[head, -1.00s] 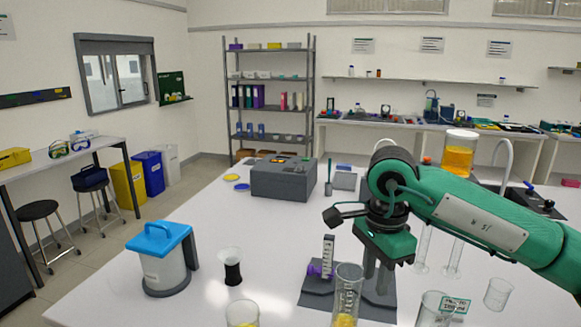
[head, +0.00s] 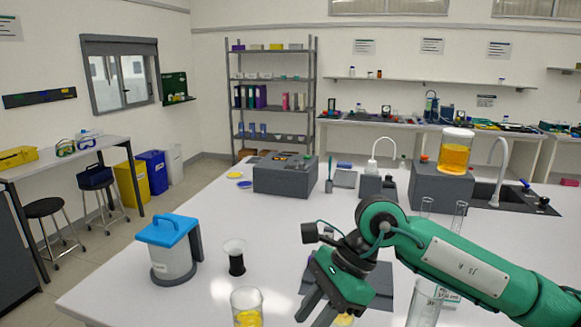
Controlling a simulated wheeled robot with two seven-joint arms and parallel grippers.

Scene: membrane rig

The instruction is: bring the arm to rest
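My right arm (head: 460,262), green with a white label plate, comes in from the right edge over the white bench. Its gripper (head: 316,310) points down and to the left near the bottom of the head view. The two grey fingers look apart, with nothing seen between them. The gripper and wrist cover part of a dark grey stand base (head: 380,284) and a glass with yellow contents (head: 344,320). My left gripper is not in view.
A beaker of yellow liquid (head: 247,308) stands left of the fingers. Behind it are a black-bottomed funnel-like cup (head: 235,257) and a blue-lidded jug (head: 171,250). A glass cylinder (head: 424,303) stands below the forearm.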

